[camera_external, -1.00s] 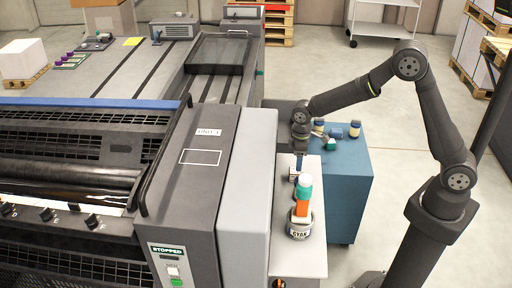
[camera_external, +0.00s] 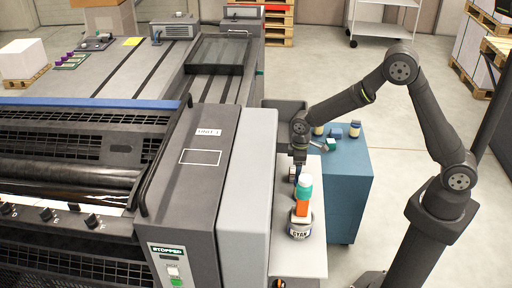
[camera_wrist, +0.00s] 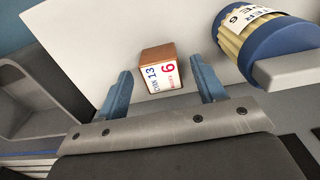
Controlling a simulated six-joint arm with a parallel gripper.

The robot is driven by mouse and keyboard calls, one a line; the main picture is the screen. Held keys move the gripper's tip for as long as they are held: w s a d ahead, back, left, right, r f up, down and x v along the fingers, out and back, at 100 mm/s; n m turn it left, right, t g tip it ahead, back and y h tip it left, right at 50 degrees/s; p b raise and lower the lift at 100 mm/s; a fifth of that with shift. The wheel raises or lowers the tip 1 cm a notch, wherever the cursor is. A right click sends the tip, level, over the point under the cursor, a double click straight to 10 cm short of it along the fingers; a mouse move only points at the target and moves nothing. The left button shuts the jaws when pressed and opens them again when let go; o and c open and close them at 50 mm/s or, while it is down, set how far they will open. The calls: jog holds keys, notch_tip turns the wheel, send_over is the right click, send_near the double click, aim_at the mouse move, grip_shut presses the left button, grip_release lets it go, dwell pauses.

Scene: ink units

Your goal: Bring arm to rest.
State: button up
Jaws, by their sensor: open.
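My gripper (camera_external: 296,171) hangs low over the white shelf beside the press, behind the stacked items there. In the wrist view, my gripper (camera_wrist: 159,66) has its two blue-grey fingers well apart.
A CYAN can (camera_external: 300,228), an orange item (camera_external: 301,208) and a teal-topped item (camera_external: 304,186) stand close in front of my gripper. A blue cabinet (camera_external: 345,195) holds jars and small items. A blue-and-yellow cylinder (camera_wrist: 265,42) lies right of the fingers. The press (camera_external: 197,185) borders the left.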

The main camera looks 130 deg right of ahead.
jog(key=s+r, duration=0.9)
jog(key=s, duration=0.3)
notch_tip(320, 180, up, 26)
jog(key=w+d+r, duration=0.1)
jog(key=w+d, duration=0.6)
jog(key=w, duration=0.3)
jog(key=shift+w+r+m, duration=0.15)
jog(key=shift+m, duration=0.25)
jog(key=s+a+f, duration=0.1)
jog(key=s+a, duration=0.6)
jog(key=s, duration=0.2)
notch_tip(320, 180, down, 6)
jog(key=shift+s+a+n, duration=0.25)
jog(key=shift+s+n, duration=0.15)
jog(key=shift+s, duration=0.05)
